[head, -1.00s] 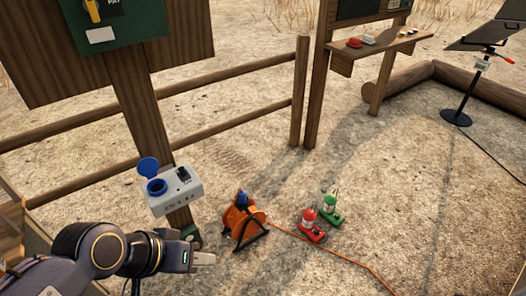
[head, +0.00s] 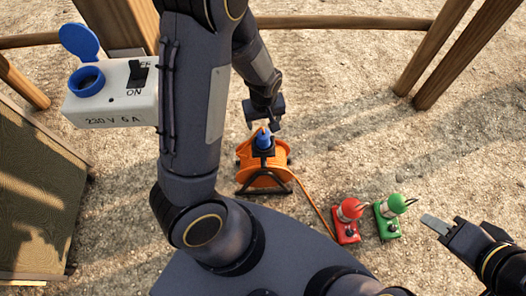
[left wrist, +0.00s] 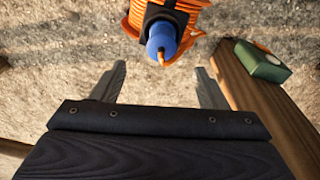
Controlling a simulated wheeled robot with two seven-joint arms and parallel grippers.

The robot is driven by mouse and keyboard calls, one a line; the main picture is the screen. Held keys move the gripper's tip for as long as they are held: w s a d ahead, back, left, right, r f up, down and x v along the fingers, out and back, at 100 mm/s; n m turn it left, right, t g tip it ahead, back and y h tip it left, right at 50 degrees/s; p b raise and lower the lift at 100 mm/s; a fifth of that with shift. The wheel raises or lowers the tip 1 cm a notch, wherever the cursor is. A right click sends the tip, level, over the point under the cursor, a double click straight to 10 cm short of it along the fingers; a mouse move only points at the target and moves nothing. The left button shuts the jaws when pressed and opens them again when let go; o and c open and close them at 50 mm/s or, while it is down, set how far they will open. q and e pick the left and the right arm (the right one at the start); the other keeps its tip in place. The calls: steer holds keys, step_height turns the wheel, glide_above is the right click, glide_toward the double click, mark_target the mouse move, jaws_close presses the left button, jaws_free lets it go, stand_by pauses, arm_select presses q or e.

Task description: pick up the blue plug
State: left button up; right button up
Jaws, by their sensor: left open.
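The blue plug (head: 263,141) sits at the top of the orange cable reel (head: 248,170), which stands on the sandy ground. My left gripper (head: 266,122) is just above and behind the plug in the head view. In the left wrist view its two fingers (left wrist: 160,76) are apart with nothing between them. The blue plug (left wrist: 162,40) shows beyond the fingertips, roughly centred between them, in front of the orange reel (left wrist: 133,20). My right gripper (head: 440,228) is at the lower right, away from the reel; whether it is open is unclear.
A red lamp-like device (head: 347,220) and a green one (head: 390,215) stand right of the reel. A grey socket box (head: 112,95) with a blue lidded socket is at upper left. A wooden post (left wrist: 262,105) and a green block (left wrist: 262,63) lie right in the wrist view.

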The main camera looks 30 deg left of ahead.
mark_target(264, 132)
arm_select(q)
steer(key=shift+y, duration=0.3)
steer(key=f, duration=0.1)
steer(key=f+b, duration=0.1)
steer(key=f, duration=0.1)
steer(key=w+f, duration=0.1)
steer(key=f, duration=0.1)
steer(key=shift+a+f, duration=0.2)
steer(key=shift+a, duration=0.1)
step_height(264, 132, down, 5)
steer(key=b, duration=0.3)
steer(key=shift+f, duration=0.15)
arm_select(e)
steer(key=f, duration=0.5)
steer(key=shift+w+f, duration=0.15)
steer(key=shift+w, duration=0.1)
arm_select(q)
steer(key=c, duration=1.2)
